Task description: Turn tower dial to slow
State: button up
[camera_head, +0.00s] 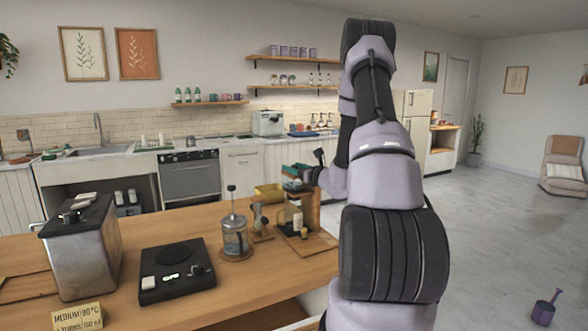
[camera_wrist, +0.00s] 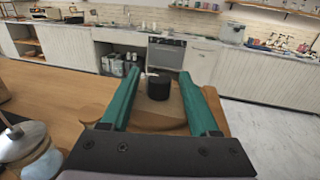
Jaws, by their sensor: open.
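The tower dial (camera_wrist: 158,87) is a black round knob with a small white mark near its far left edge, on a round wooden top (camera_wrist: 173,113) in the wrist view. My gripper (camera_wrist: 160,75) has two green fingers spread apart, one on each side of the dial in the picture. I see gaps between dial and fingers; I cannot tell whether the fingertips are down at its height. In the head view my gripper (camera_head: 296,170) is above the wooden tower (camera_head: 312,208) at the counter's right end. The dial and any speed labels cannot be made out there.
On the wooden counter (camera_head: 190,222) a glass press (camera_head: 235,238) stands left of the tower. A black scale (camera_head: 177,272), a metal box (camera_head: 82,250) and a lettered card (camera_head: 78,317) are farther left. Open floor (camera_head: 480,235) lies to the right.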

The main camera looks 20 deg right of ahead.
jog(key=shift+w, duration=0.1)
grip_shut()
